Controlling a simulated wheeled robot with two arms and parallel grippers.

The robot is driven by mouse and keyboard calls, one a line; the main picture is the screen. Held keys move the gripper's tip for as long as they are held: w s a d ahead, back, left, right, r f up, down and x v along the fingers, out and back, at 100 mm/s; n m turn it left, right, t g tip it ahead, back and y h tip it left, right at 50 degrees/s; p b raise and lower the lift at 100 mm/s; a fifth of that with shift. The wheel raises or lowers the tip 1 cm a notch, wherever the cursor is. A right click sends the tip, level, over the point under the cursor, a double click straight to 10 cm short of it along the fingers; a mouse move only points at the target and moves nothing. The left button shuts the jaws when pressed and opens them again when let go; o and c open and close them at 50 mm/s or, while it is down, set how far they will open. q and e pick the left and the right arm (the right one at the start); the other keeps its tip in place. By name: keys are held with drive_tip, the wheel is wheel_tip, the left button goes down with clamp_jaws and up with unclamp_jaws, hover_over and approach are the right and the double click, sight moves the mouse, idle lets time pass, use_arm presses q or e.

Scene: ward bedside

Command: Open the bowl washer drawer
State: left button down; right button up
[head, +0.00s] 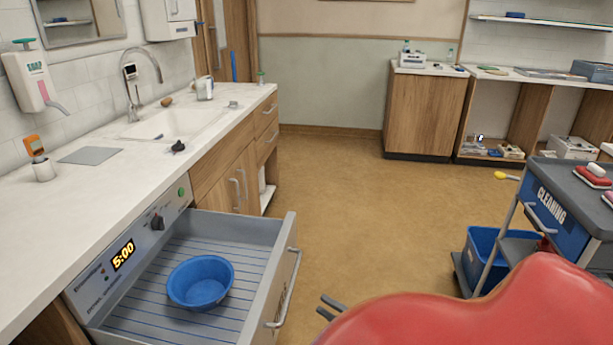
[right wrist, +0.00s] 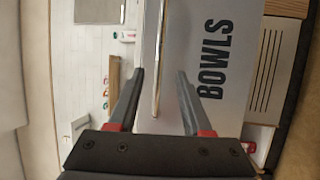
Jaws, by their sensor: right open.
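The bowl washer drawer (head: 262,232) stands pulled out from under the counter in the head view, with a blue bowl (head: 201,282) on its ribbed floor. Its bar handle (head: 287,290) is on the drawer's right-hand front. The front, marked BOWLS (right wrist: 212,62), fills the middle of the right wrist view, where the handle (right wrist: 157,60) lines up between the fingers. My right gripper (head: 330,306) is open and empty, a little to the right of the handle and apart from it in the head view. Its fingers also show in the right wrist view (right wrist: 160,78). My left gripper is out of view.
The washer panel (head: 130,255) shows 5:00, with a dark knob and a green button. A sink counter (head: 110,190) runs along the left. A cleaning cart (head: 550,205) with a blue bin stands at right.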

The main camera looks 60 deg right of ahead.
drive_tip(key=s, duration=0.2)
drive_tip(key=s+f, duration=0.1)
drive_tip(key=s, duration=0.2)
drive_tip(key=shift+s, duration=0.35)
